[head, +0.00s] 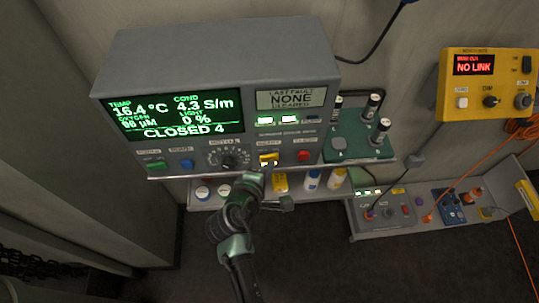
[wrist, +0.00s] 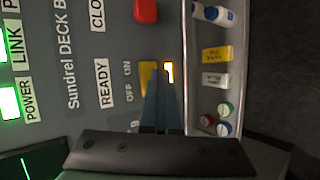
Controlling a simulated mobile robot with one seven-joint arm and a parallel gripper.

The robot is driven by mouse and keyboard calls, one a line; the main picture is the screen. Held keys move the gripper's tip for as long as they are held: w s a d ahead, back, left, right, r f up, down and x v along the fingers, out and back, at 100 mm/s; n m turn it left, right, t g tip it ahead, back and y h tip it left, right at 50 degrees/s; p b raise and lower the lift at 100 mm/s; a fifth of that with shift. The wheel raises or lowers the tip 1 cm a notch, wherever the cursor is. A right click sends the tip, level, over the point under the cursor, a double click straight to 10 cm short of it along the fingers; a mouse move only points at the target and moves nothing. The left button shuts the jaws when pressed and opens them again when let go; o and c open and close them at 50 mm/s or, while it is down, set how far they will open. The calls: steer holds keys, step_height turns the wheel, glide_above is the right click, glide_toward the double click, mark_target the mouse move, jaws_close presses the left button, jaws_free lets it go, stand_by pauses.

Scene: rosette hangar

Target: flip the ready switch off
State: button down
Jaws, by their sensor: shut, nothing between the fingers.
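The ready switch (head: 268,157) is a small yellow-plated switch on the front of the grey deck box, beside a black dial. In the wrist view its yellow plate (wrist: 147,76) sits beside the READY label (wrist: 103,82) and the OFF and ON marks. A lit white-orange piece (wrist: 169,71) shows at its edge. My gripper (wrist: 160,88) is shut and empty, its fingertips right at the switch and covering part of it. In the head view my gripper (head: 262,171) reaches up from below. The lever's position and whether the fingertips touch it cannot be told.
A red button (head: 303,155) is close right of the switch, and the black dial (head: 229,157) is close left. A shelf (head: 207,205) with bottles lies under the box. A green tray (head: 345,147) with vials stands right. A yellow NO LINK box (head: 488,85) hangs farther right.

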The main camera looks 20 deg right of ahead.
steer(key=shift+w+a+r, duration=0.1)
steer(key=shift+w+r, duration=0.05)
steer(key=shift+r, duration=0.15)
steer(key=s, duration=0.1)
steer(key=s+p, duration=0.1)
steer(key=s, duration=0.1)
steer(key=s+p, duration=0.1)
steer(key=s, duration=0.1)
steer(key=shift+a+f, duration=0.3)
